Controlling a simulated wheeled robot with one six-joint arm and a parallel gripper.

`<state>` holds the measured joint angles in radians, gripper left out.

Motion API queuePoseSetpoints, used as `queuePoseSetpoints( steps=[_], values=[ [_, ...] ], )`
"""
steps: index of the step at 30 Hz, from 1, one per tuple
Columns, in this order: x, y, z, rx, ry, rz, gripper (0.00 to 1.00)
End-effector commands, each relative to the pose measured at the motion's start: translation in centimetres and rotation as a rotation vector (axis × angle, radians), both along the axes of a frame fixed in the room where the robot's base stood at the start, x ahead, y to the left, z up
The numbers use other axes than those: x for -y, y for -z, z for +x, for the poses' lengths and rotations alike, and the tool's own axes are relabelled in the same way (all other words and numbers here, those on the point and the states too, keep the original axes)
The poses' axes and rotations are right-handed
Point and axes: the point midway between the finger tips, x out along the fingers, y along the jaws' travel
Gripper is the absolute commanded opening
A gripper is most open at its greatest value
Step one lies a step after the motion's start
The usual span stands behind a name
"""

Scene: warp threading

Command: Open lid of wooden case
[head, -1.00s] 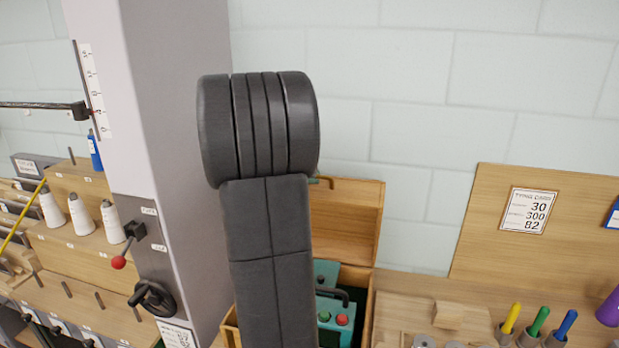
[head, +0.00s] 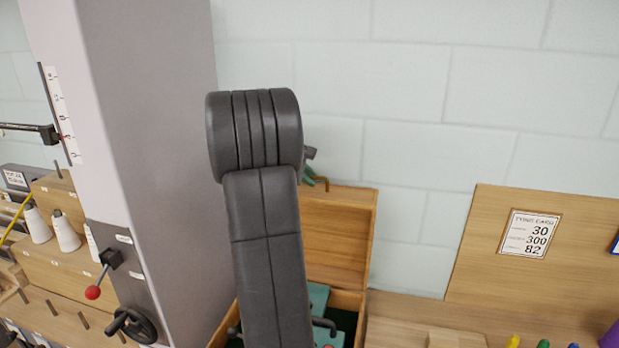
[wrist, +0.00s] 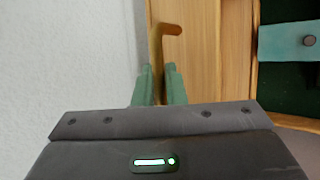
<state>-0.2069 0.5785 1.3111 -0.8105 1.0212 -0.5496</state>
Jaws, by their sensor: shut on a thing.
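The wooden case (head: 362,312) stands on the bench, partly hidden behind my arm. Its lid (head: 345,232) is raised and stands open near the white wall. My gripper (head: 318,182) is at the lid's top edge; my arm hides much of it in the head view. In the wrist view, the green fingers (wrist: 159,84) sit on either side of the lid's edge (wrist: 156,45), shut on it. A brass hook-shaped piece (wrist: 171,32) sticks out from the lid just beyond the fingertips. The dark green case interior (wrist: 285,75) shows at right.
A grey column (head: 150,150) rises left of the case. Teal items (head: 318,298) lie inside the case. A board with a card (head: 529,233) stands to the right, above the bench. White thread cones (head: 65,232) stand at left. The wall (head: 400,90) is close behind the lid.

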Motion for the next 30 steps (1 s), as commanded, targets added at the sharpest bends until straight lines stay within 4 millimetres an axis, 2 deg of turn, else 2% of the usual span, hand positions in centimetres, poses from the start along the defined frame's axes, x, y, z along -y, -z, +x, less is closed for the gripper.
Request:
queuePoseSetpoints(
  steps=[5,6,9,20,30],
  values=[
    [0.1,0.5,-0.1,-0.009,0.004,0.001,0.0],
    [0.1,0.5,-0.2,-0.009,0.004,0.001,0.17],
    [0.1,0.4,-0.1,-0.008,0.004,0.001,0.32],
    [-0.5,-0.2,-0.4,-0.003,0.002,0.001,0.32],
    [-4.4,-5.5,-3.5,0.003,-0.001,0.002,0.32]
  ],
)
